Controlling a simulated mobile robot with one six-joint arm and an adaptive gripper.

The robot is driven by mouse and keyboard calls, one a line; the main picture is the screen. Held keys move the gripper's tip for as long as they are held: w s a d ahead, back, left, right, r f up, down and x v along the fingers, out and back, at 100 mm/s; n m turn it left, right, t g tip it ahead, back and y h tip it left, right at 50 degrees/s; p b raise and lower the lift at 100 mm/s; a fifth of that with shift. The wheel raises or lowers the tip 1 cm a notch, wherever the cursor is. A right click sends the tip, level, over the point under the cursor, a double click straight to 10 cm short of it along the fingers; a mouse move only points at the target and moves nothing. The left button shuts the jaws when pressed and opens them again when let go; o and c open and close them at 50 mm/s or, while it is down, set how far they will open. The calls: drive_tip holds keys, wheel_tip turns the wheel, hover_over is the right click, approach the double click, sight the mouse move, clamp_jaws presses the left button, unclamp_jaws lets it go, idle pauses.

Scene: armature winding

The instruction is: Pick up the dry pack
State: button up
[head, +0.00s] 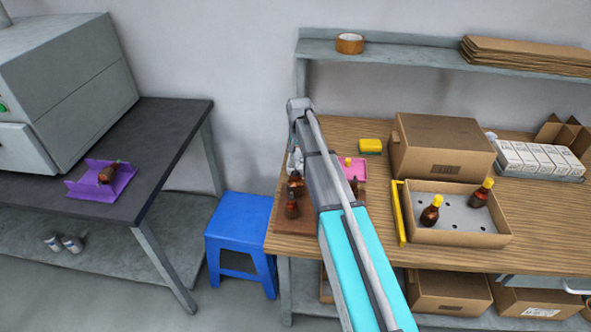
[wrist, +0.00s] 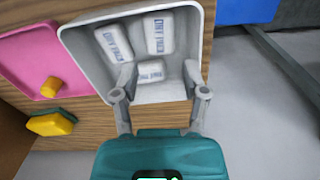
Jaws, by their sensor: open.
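Three white dry packs with blue lettering lie in a grey bin (wrist: 80,62) in the wrist view. One dry pack (wrist: 160,33) is at the upper right, another dry pack (wrist: 113,42) is at the left, and a third dry pack (wrist: 150,72) lies nearest my gripper. My gripper (wrist: 160,75) is open, with its fingers reaching over the bin on either side of the nearest pack. I cannot tell whether they touch it. In the head view my arm hides the gripper and most of the bin.
A pink tray (wrist: 30,60) with a yellow cap and a yellow sponge (wrist: 50,123) are beside the bin. Brown bottles (head: 292,205) stand close to my arm. A cardboard box (head: 440,147) and an open carton (head: 460,239) are to the right; a blue stool (head: 240,222) is left.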

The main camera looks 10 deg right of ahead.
sight(298, 166)
drive_tip(key=shift+s+a+f+b, duration=0.1)
drive_tip(key=shift+f+b, duration=2.25)
drive_tip(key=shift+f, duration=0.15)
drive_tip(key=shift+c, duration=0.2)
drive_tip(key=c, duration=0.4)
